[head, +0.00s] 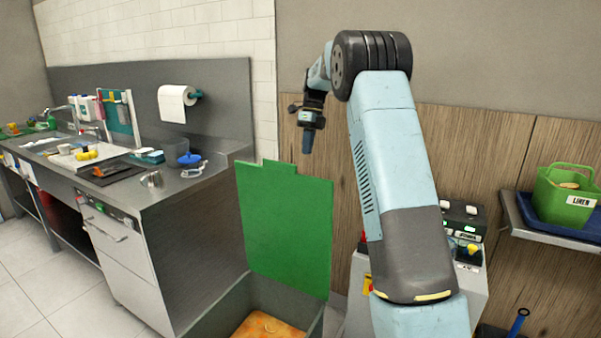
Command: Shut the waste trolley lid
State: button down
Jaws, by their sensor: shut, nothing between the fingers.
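The waste trolley (217,312) stands at the bottom centre in the head view, a dark grey box with orange-brown contents inside. Its green lid (287,225) stands upright and open, with a raised tab on its top edge. My gripper (308,146) hangs pointing down, shut and empty, above the lid's top edge near its right part in the picture. I cannot tell from this one view whether it is in front of or behind the lid. No contact between them shows. The trolley's lower part is cut off by the frame edge.
A steel counter (215,165) with a sink, paper roll (177,103) and small items stands on the left. A grey machine with buttons (462,235) is behind my arm. A shelf with a green LINEN bucket (566,195) is at the right. Floor is clear at lower left.

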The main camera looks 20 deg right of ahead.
jog(key=s+a+f, duration=0.4)
jog(key=f, duration=0.3)
jog(key=shift+f, duration=0.1)
